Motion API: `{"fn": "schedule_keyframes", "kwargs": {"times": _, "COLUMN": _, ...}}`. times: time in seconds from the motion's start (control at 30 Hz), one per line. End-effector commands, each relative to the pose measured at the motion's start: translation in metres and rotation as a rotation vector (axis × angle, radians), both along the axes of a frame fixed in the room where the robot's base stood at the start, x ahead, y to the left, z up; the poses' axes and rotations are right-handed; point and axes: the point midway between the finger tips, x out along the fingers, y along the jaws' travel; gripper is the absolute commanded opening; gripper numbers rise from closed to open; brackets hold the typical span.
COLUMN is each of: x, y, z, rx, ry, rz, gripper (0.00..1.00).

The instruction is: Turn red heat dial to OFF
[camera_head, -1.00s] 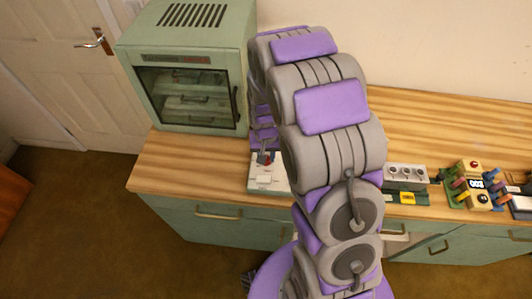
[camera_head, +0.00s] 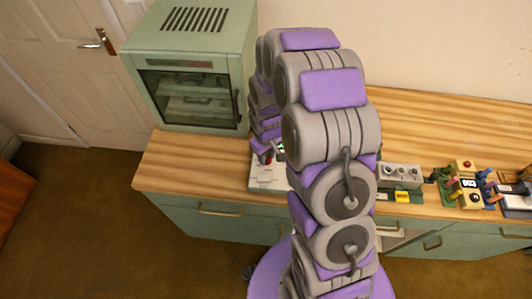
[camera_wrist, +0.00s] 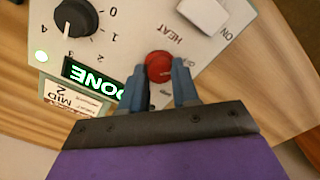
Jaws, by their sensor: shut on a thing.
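The red heat dial (camera_wrist: 158,67) sits on a pale control panel (camera_wrist: 122,50), beside the word HEAT. In the wrist view my gripper (camera_wrist: 160,80) has its two blue-grey fingers on either side of the dial, shut on it. The fingers partly hide the dial's lower side and nearby lettering, so I cannot tell where it points. In the head view my gripper (camera_head: 266,156) is low over the white device (camera_head: 268,178), mostly hidden by my arm.
A green oven cabinet (camera_head: 190,70) stands left of the device. Other small devices (camera_head: 468,185) stand to the right.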

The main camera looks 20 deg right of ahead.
Motion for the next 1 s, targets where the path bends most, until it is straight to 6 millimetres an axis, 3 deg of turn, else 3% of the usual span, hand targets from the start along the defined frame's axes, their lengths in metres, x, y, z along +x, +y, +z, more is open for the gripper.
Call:
{"fn": "schedule_keyframes", "kwargs": {"times": 0.47, "x": 0.0, "y": 0.0, "z": -0.0003, "rx": 0.0, "ry": 0.0, "rz": 0.017, "gripper": 0.0}}
{"fn": "schedule_keyframes", "kwargs": {"times": 0.5, "x": 0.0, "y": 0.0, "z": -0.0003, "rx": 0.0, "ry": 0.0, "rz": 0.017, "gripper": 0.32}}
{"fn": "schedule_keyframes", "kwargs": {"times": 0.73, "x": 0.0001, "y": -0.0001, "z": -0.0001, "rx": 0.0, "ry": 0.0, "rz": 0.016, "gripper": 0.54}}
{"fn": "schedule_keyframes", "kwargs": {"times": 1.0, "x": 0.0002, "y": 0.0, "z": 0.0008, "rx": -0.001, "ry": -0.001, "rz": 0.016, "gripper": 0.56}}
